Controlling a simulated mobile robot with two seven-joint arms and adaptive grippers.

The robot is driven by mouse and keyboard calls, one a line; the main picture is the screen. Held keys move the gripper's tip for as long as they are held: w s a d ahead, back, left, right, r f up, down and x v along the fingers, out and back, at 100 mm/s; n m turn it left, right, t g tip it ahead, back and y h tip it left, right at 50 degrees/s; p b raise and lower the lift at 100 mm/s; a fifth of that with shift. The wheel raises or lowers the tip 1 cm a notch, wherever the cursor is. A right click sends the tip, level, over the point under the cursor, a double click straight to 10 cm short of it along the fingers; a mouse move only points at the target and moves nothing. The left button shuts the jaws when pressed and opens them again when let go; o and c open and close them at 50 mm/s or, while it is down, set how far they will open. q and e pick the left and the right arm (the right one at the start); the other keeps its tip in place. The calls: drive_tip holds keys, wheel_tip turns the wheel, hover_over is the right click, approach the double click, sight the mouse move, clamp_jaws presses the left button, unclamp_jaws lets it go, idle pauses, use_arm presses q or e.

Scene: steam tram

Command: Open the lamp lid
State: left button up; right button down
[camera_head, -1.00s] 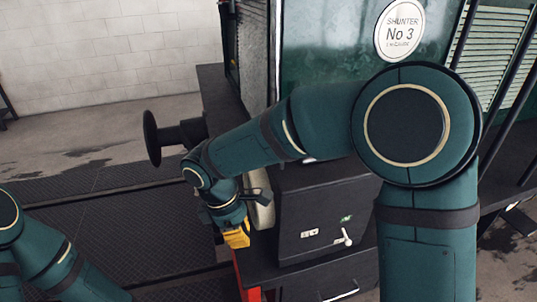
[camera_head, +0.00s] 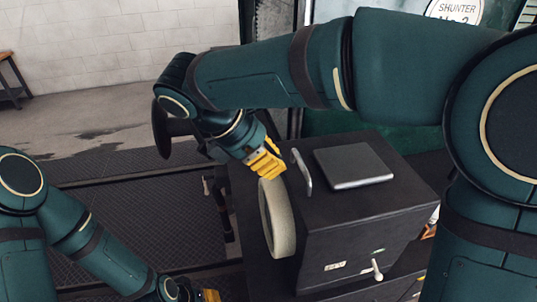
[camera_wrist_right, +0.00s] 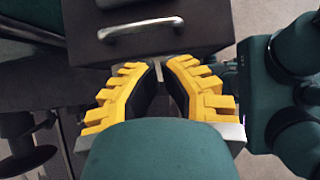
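The lamp is a dark box (camera_head: 340,215) with a pale ring (camera_head: 277,217) on its left side. A flat grey plate (camera_head: 353,166) lies on its top, and a metal handle (camera_head: 302,172) stands at the top's left edge. The lid looks shut. My right gripper (camera_head: 268,163) has yellow fingers and is just left of the handle, above the ring. In the right wrist view the fingers (camera_wrist_right: 160,68) look partly open with a narrow, empty gap, and the handle (camera_wrist_right: 140,28) lies beyond their tips. My left gripper (camera_head: 208,296) is mostly cut off at the bottom edge.
A small white-tipped lever (camera_head: 377,269) sticks out of the box's front. Dark ribbed floor (camera_head: 150,225) lies open to the left.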

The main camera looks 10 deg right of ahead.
sight(300, 185)
use_arm(q)
drive_tip(key=shift+f+b, duration=0.35)
drive_tip(key=shift+f, duration=0.15)
use_arm(e)
drive_tip(key=x, duration=0.6)
drive_tip(key=shift+d+f, duration=0.2)
drive_tip(key=shift+f, duration=0.1)
